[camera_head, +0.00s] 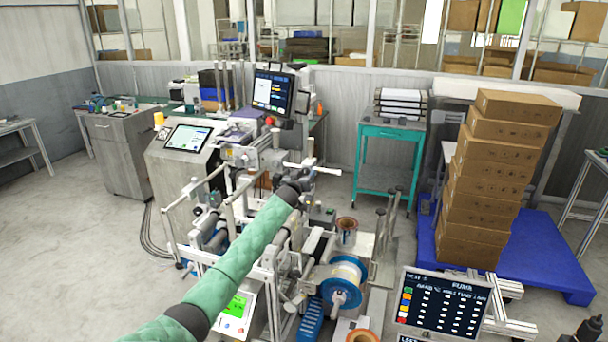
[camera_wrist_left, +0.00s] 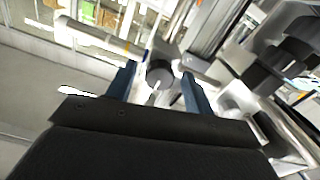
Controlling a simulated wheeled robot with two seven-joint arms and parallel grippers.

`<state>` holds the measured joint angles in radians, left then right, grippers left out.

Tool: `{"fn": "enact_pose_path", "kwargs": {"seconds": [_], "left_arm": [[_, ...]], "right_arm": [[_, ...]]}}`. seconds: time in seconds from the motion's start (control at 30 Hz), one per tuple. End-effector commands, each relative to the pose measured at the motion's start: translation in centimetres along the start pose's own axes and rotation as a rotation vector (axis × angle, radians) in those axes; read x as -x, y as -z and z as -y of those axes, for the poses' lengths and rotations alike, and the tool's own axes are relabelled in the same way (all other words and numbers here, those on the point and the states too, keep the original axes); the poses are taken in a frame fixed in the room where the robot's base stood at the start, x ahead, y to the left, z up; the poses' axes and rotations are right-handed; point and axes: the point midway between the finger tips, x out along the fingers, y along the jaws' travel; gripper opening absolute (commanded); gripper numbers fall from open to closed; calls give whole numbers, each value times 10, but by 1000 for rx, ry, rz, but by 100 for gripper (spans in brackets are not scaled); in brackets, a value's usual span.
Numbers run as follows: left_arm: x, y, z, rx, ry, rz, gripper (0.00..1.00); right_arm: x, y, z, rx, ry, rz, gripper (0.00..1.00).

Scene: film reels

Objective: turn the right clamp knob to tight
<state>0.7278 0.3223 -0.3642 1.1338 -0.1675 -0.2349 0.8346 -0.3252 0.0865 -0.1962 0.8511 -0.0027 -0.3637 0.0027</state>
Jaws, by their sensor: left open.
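A dark round knob (camera_wrist_left: 160,74) with a pale mark on its face shows between my fingers in the left wrist view. It looks like the clamp knob, but I cannot tell its setting. My left gripper (camera_wrist_left: 160,88) is open, with one blue finger on each side of the knob. I see no clear contact. In the head view my green-sleeved left arm reaches over the reel machine (camera_head: 195,205). My left gripper (camera_head: 306,182) is at the arm's end, near a white bar (camera_head: 314,169), and its fingers are hard to make out. The knob is not clear there. My right gripper is not in view.
A monitor (camera_head: 272,92) and a tablet (camera_head: 188,138) stand at the back of the machine. A blue-flanged reel (camera_head: 342,292) sits at its front right. A display panel (camera_head: 445,302) is in front. Stacked boxes (camera_head: 490,170) and a teal cart (camera_head: 388,165) stand to the right.

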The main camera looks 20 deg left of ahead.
Motion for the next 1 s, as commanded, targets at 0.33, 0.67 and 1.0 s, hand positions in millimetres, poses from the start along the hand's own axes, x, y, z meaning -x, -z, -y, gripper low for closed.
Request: {"fn": "enact_pose_path", "kwargs": {"seconds": [0.33,0.67,1.0], "left_arm": [[0,0,0,0,0,0,27],[0,-1,0,-13,0,0,7],[0,-3,1,-177,0,0,8]], "right_arm": [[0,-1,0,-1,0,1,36],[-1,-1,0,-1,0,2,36],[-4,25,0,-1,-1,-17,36]]}}
